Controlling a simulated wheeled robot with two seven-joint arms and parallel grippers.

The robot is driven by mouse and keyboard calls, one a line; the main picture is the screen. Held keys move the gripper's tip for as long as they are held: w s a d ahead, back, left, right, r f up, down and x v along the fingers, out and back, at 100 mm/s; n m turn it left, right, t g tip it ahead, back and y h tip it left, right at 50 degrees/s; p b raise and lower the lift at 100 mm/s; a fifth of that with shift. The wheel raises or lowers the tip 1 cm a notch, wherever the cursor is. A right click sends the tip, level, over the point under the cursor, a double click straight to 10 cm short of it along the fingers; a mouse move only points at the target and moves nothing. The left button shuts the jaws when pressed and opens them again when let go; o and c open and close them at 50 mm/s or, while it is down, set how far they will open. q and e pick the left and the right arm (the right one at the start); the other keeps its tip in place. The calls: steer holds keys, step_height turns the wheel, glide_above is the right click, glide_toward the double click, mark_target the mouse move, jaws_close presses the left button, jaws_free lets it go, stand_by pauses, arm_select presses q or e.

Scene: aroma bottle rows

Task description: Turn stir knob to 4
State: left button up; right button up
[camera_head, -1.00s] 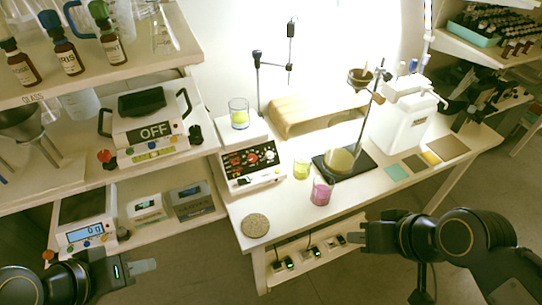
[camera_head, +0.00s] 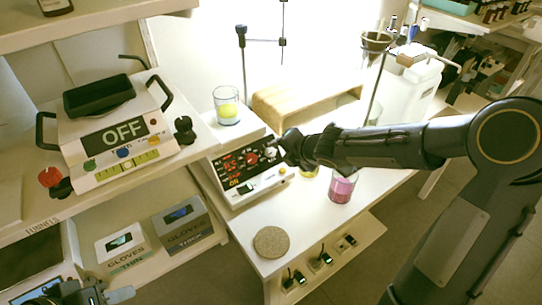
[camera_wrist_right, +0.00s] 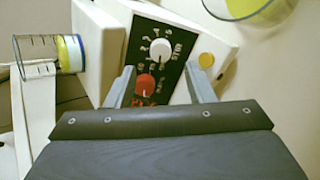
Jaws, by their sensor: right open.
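The hotplate stirrer (camera_head: 240,190) stands on the white table, its black panel facing the front. In the right wrist view the white stir knob (camera_wrist_right: 160,48) and the red heat knob (camera_wrist_right: 145,84) sit on that panel. The pointer setting of the white knob is too small to read. My right gripper (camera_head: 279,150) is at the right of the panel. In the right wrist view its open fingers (camera_wrist_right: 160,78) straddle the red knob in the picture, with the white knob just beyond the tips. My left gripper (camera_head: 112,296) is at the bottom left, mostly cut off.
A beaker with yellow liquid (camera_head: 227,112) stands on the stirrer's plate. A pink beaker (camera_head: 342,188) stands below my right forearm. A cork mat (camera_head: 271,242) lies at the front. An OFF-labelled device (camera_head: 118,135) is on the left shelf.

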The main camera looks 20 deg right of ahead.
mark_target(272, 152)
steer(key=b+x, duration=0.2)
steer(key=x, duration=0.2)
steer(key=shift+w+a+f, duration=0.1)
steer(key=shift+w+f, duration=0.05)
steer(key=shift+f, duration=0.15)
steer(key=shift+w+a+f, duration=0.2)
steer(key=shift+w+f, duration=0.2)
steer(key=shift+w, duration=0.15)
steer(key=shift+c, duration=0.4)
steer(key=c, duration=0.9)
